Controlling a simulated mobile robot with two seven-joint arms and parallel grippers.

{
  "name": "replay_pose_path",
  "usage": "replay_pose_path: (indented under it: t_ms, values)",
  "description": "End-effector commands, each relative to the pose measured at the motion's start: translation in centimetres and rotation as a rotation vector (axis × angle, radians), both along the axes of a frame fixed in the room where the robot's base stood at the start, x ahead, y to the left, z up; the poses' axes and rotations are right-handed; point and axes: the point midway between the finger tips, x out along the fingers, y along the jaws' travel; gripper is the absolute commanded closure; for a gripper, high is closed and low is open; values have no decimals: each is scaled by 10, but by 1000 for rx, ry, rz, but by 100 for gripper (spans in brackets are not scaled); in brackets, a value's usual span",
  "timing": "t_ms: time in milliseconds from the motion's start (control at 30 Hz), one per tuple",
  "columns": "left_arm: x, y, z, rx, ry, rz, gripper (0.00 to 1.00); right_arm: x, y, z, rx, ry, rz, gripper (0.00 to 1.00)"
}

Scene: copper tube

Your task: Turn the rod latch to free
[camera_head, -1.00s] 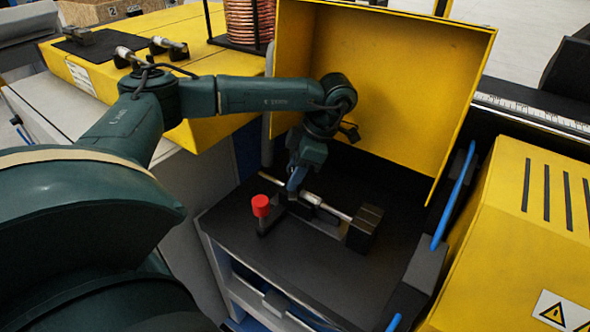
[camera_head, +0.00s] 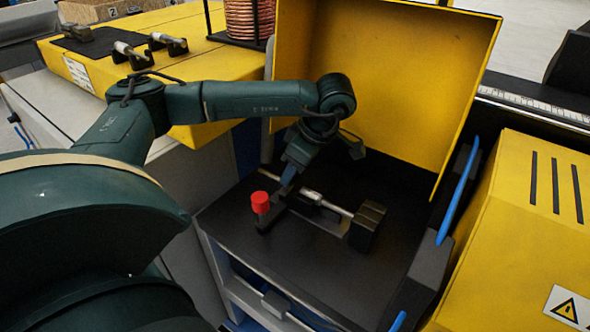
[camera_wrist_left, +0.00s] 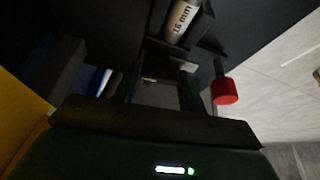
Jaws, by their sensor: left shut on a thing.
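The rod fixture stands on the black top of the cabinet under the yellow hood. A silver rod (camera_head: 335,208) lies across it, with a black block (camera_head: 367,227) at its right end. A red knob (camera_head: 260,202) stands on a dark base at the left; it also shows in the wrist view (camera_wrist_left: 225,92). My left gripper (camera_head: 284,192) reaches down just right of the red knob, at the left part of the rod. Its fingers (camera_wrist_left: 160,88) are closed around a dark part, apparently the latch, which they mostly hide. My right gripper is out of view.
The yellow hood (camera_head: 385,85) rises behind the fixture. A blue handle (camera_head: 457,197) and a yellow machine (camera_head: 530,230) stand to the right. A copper coil (camera_head: 249,18) and more rod parts on a yellow bench (camera_head: 88,75) are at upper left. Black tabletop in front is clear.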

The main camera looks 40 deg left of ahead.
Motion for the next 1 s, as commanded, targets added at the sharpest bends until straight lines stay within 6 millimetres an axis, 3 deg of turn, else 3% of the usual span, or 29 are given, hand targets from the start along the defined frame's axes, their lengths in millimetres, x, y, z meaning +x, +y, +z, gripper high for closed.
replay_pose_path:
  t_ms: [300, 800, 833, 1000]
  values:
    - [0, -1, 0, -3, -2, -121, 82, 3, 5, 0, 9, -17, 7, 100]
    - [0, -1, 1, -2, -3, -144, 82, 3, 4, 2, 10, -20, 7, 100]
    - [0, -1, 1, -2, -3, -144, 58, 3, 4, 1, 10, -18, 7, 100]
    - [0, -1, 1, -2, -2, -142, 44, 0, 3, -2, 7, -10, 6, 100]
